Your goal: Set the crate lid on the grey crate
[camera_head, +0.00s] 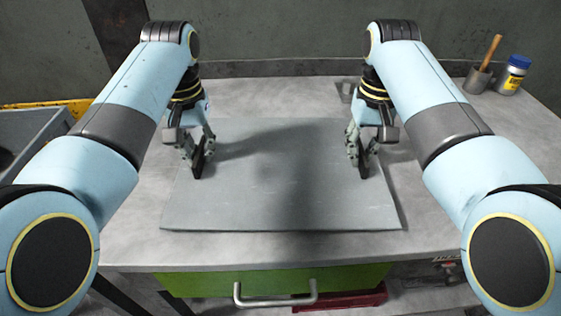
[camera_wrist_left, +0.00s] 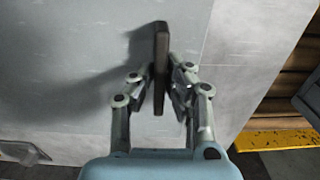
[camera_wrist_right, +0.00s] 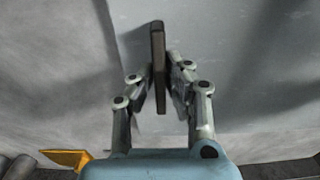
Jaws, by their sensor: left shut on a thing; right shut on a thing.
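The crate lid (camera_head: 285,195) is a flat grey panel with two dark upright handles, level over the worktop; I cannot tell whether it touches it. My left gripper (camera_head: 198,154) is shut on the left handle (camera_wrist_left: 160,65), its fingers on both sides of it. My right gripper (camera_head: 360,152) is shut on the right handle (camera_wrist_right: 158,65) in the same way. The grey crate (camera_head: 35,130) is at the left edge of the head view, beside the worktop, partly hidden by my left arm. Its edge may also show at the right of the left wrist view.
The grey worktop (camera_head: 430,220) has a green drawer (camera_head: 200,283) with a metal handle below. A cup with a wooden-handled tool (camera_head: 478,80) and a blue-capped jar (camera_head: 512,75) stand at the back right. A yellow edge (camera_head: 80,106) lies near the crate. A wall closes the back.

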